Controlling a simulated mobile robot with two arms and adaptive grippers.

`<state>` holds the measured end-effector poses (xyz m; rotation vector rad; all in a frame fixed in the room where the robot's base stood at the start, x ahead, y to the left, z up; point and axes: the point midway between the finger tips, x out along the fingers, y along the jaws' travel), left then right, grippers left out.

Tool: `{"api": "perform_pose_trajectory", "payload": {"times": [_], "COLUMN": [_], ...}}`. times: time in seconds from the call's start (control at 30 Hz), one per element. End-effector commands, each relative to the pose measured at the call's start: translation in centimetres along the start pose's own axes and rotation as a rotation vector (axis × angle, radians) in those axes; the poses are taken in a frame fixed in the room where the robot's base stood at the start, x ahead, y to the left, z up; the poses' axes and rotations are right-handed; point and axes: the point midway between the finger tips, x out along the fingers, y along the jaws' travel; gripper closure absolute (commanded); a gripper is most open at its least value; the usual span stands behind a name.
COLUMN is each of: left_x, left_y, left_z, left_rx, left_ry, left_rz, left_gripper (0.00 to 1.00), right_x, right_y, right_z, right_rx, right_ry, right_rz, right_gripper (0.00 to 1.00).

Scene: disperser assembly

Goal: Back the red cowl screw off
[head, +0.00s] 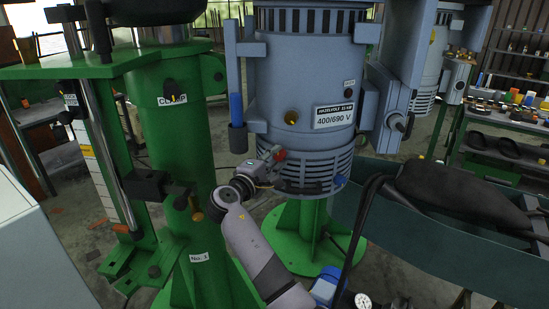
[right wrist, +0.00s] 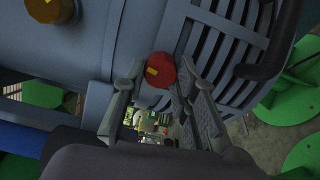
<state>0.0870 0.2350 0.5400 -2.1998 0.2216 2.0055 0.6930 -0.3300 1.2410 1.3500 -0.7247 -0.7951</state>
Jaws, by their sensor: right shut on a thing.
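The red cowl screw (head: 280,155) sits at the lower left of the grey-blue motor housing (head: 310,85), just above its slotted cowl (head: 315,172). In the right wrist view the round red head (right wrist: 160,70) shows with a yellow mark on it. My right gripper (head: 270,161) reaches the screw from the lower left, its fingers on both sides of the head; in the wrist view the fingertips (right wrist: 160,82) close on it. The screw's shank is hidden, so I cannot tell how far it is out. My left gripper is not in view.
A yellow screw (head: 291,117) and a blue one (head: 340,180) are on the motor. A blue-handled rod (head: 237,110) hangs at its left. A green clamp column (head: 175,130) stands close left of my arm.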

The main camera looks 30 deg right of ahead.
Motion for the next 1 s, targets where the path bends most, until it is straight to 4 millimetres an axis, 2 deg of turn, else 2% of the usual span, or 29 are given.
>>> {"api": "perform_pose_trajectory", "payload": {"times": [0.03,0.23,0.27,0.53,0.83,1.0], "left_x": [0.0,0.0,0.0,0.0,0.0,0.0], "left_y": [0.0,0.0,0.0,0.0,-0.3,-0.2], "left_z": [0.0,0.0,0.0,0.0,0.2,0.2], "left_rx": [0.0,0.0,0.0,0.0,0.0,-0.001], "left_ry": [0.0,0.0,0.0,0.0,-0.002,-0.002], "left_rz": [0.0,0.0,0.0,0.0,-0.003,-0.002], "left_gripper": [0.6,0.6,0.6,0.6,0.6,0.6], "right_x": [0.0,0.1,0.1,0.0,-0.1,-1.8], "right_y": [0.7,0.8,0.8,0.5,0.2,0.1], "right_z": [0.0,0.0,0.0,0.0,0.0,-0.1], "right_rx": [0.005,0.006,0.007,0.005,0.003,0.004], "right_ry": [0.002,0.002,0.002,0.001,0.0,0.003], "right_rz": [0.014,0.014,0.014,0.008,0.003,0.003], "right_gripper": [1.0,1.0,0.71,0.53,0.53,0.53]}}
